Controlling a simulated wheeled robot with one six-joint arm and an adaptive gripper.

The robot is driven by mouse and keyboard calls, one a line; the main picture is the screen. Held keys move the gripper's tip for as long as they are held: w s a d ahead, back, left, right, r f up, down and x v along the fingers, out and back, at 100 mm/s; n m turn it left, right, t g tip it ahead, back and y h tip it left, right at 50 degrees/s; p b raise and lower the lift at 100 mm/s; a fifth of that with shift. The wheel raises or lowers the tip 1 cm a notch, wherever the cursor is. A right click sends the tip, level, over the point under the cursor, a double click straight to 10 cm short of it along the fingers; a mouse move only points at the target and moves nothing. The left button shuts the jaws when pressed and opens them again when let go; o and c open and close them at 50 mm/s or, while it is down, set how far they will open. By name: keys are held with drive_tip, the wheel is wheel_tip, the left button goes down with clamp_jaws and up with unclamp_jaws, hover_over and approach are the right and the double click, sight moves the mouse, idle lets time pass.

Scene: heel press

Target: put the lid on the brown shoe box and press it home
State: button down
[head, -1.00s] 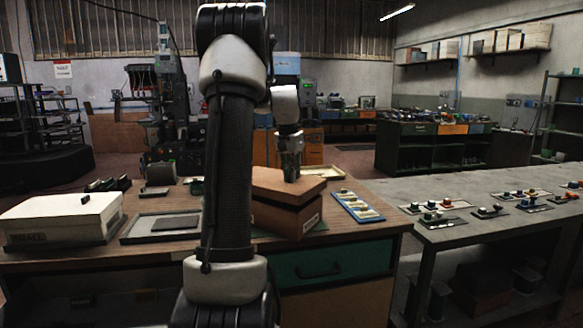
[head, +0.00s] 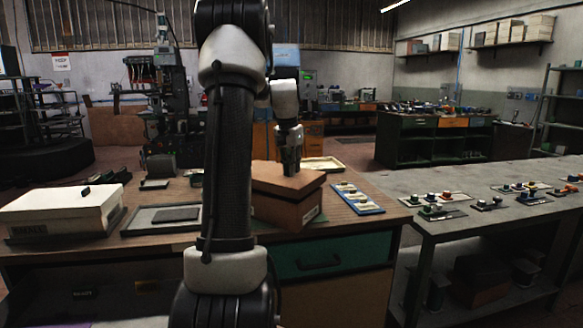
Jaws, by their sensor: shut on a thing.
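The brown shoe box (head: 278,214) stands on the wooden bench, right of my arm, with a pale label on its right side. The brown lid (head: 268,177) lies over its top. It looks slightly turned and overhangs the box at the edges; I cannot tell whether it is fully seated. My gripper (head: 291,170) points down at the middle of the lid, with its fingertips at the lid's top. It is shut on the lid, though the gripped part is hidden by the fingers. My arm covers the left edge of the box.
A white box (head: 62,212) with a small dark knob stands at the bench's left. A shallow tray (head: 135,224) holding a dark slab lies beside it. A blue-edged tray (head: 357,198) is just right of the shoe box. A grey table (head: 450,195) with several small parts stands further right.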

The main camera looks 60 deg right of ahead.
drive_tip(key=shift+f, duration=0.4)
drive_tip(key=shift+f, duration=0.35)
drive_tip(key=shift+f, duration=0.1)
idle(0.4)
drive_tip(key=shift+f, duration=0.95)
drive_tip(key=shift+f, duration=0.8)
idle(3.0)
drive_tip(key=c, duration=1)
unclamp_jaws()
drive_tip(key=shift+o, duration=0.2)
drive_tip(key=shift+r, duration=0.1)
drive_tip(key=shift+r, duration=3.45)
